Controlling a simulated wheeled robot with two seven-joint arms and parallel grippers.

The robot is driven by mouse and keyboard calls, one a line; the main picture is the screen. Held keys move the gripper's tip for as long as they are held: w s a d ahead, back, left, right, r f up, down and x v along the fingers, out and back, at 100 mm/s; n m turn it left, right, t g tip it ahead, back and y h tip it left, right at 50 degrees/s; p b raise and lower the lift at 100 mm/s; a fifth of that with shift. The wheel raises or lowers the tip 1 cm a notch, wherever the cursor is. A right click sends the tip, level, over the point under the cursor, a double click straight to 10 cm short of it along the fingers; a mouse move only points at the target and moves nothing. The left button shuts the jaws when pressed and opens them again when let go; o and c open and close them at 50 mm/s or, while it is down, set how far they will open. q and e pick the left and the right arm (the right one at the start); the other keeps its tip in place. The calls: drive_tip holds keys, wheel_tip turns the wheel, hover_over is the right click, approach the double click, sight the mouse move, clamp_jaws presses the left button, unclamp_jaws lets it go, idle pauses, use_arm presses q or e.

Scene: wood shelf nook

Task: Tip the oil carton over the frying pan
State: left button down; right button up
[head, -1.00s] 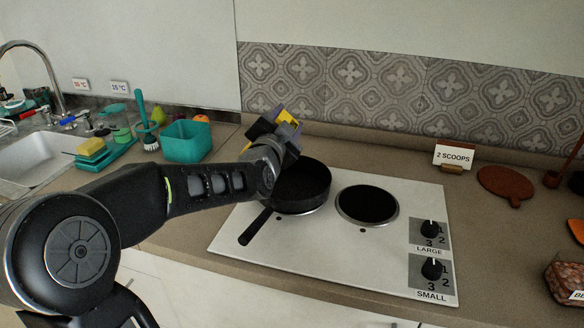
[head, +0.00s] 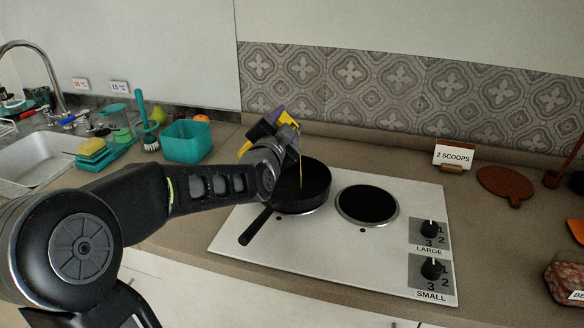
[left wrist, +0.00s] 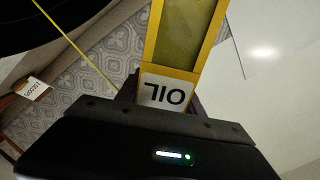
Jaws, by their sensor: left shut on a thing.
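The yellow oil carton (head: 286,118) is held tilted above the black frying pan (head: 313,190), and my left gripper (head: 270,130) is shut on it. My gripper and wrist hide much of the carton in the head view. A thin yellow stream (head: 300,170) falls from the carton side into the pan. In the left wrist view the carton (left wrist: 185,40) shows its yellow frame and its OIL label, and the stream (left wrist: 70,55) runs to the left of it. The dark pan (left wrist: 45,20) fills the upper left corner there. My right gripper is not in view.
The pan stands on the left burner of the white cooktop (head: 240,225); the right burner (head: 367,203) is empty. A teal bin (head: 187,141) stands left.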

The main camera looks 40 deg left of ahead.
use_arm(q)
drive_tip(key=shift+f+m+b, duration=0.4)
drive_tip(key=shift+f+m, duration=0.5)
drive_tip(key=shift+f, duration=0.45)
idle(1.7)
drive_tip(key=shift+f+m, duration=0.65)
drive_tip(key=shift+m, duration=0.05)
idle(3.3)
wheel_tip(320, 180, up, 5)
drive_tip(key=n, duration=0.4)
drive_tip(key=shift+s+d+f, duration=0.1)
drive_tip(key=shift+f, duration=0.1)
